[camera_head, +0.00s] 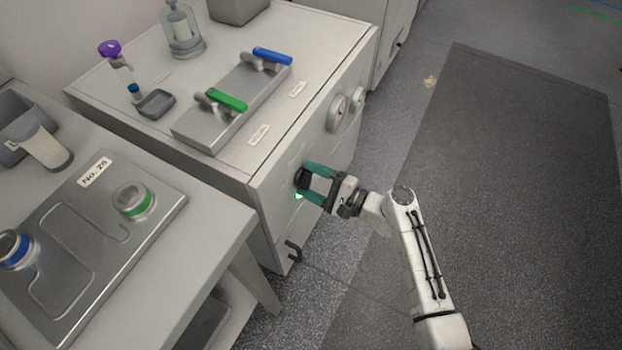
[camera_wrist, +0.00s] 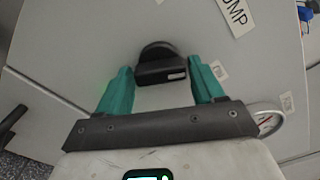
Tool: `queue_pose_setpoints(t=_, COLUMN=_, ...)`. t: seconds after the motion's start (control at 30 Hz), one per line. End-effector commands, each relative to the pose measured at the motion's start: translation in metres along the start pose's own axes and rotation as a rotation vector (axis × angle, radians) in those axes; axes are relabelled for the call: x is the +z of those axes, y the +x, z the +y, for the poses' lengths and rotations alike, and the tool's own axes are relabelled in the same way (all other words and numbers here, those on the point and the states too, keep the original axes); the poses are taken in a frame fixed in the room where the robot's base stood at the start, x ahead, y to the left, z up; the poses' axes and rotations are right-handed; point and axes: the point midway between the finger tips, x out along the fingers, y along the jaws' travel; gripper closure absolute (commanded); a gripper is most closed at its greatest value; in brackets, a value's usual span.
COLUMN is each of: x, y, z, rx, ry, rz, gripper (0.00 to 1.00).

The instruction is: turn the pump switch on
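The pump switch is a black rotary knob (camera_wrist: 160,66) on the cabinet's front panel, with a raised bar and a short white mark at the bar's right end in the wrist view. The bar lies nearly level across that picture. The knob also shows in the head view (camera_head: 302,180), partly covered by my fingers. My gripper (camera_wrist: 161,76) has teal fingers, spread open on either side of the knob. Small gaps appear between the fingertips and the bar; contact cannot be told. A "PUMP" label (camera_wrist: 236,14) is at the upper right.
A small green glow (camera_head: 299,196) shows beside the knob. Round gauges (camera_head: 337,113) sit farther along the panel. A dark hook (camera_head: 293,250) sticks out low on the cabinet. A tray table (camera_head: 170,215) stands at left; the floor at right is open.

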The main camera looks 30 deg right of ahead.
Motion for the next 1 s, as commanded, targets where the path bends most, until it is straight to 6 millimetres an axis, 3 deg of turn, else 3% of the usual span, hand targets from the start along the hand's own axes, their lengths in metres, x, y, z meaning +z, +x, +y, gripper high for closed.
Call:
queue_pose_setpoints(t=0.13, x=0.000, y=0.000, z=-0.001, rx=-0.001, ry=-0.001, rz=-0.001, gripper=0.19)
queue_pose_setpoints(t=0.47, x=0.000, y=-0.006, z=-0.001, rx=-0.001, ry=-0.002, rz=-0.001, gripper=0.19)
queue_pose_setpoints(t=1.0, x=0.000, y=-0.095, z=-0.001, rx=-0.002, ry=-0.001, rz=0.001, gripper=0.19)
